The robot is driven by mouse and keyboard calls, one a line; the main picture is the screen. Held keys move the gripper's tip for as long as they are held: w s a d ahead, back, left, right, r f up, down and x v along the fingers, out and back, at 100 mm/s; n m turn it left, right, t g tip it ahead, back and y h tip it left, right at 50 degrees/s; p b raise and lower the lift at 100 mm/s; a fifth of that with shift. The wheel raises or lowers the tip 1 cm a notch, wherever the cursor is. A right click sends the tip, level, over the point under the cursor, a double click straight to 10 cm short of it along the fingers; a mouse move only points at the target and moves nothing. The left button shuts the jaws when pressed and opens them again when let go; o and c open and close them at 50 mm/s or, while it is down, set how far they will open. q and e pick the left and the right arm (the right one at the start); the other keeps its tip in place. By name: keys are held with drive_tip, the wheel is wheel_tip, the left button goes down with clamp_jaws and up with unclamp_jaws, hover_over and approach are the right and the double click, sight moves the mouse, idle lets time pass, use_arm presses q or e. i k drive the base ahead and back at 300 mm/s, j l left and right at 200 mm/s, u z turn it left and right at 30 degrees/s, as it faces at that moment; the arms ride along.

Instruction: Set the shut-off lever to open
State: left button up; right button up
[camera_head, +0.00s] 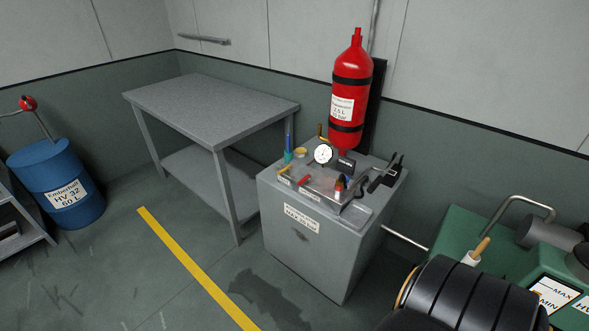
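A grey console cabinet (318,250) stands right of centre, with a sloped control panel on top. The panel carries a round white dial gauge (323,154), a small yellow handle (284,169), a small red handle (303,181) and a dark lever (376,182) at the right side. The labels beside these handles are too small to read, so I cannot tell which is the shut-off lever or how it is set. Neither of my grippers is in view.
A red gas cylinder (350,95) hangs behind the console. A grey table (210,105) stands to its left, a blue drum (60,180) at far left. Green machinery (465,235) and a black ribbed cylinder (465,295) fill the lower right. Floor before the console is clear.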

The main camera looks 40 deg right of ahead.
sight(304, 181)
drive_tip(key=i+l+z, duration=0.1)
drive_tip(key=z, duration=0.3)
drive_tip(key=i+z, duration=0.3)
drive_tip(key=z, duration=0.15)
drive_tip(key=i+z, duration=0.25)
drive_tip(key=z, duration=0.15)
drive_tip(key=i+j+z, duration=0.1)
drive_tip(key=z, duration=0.3)
drive_tip(key=i+j, duration=0.05)
drive_tip(key=i, duration=0.05)
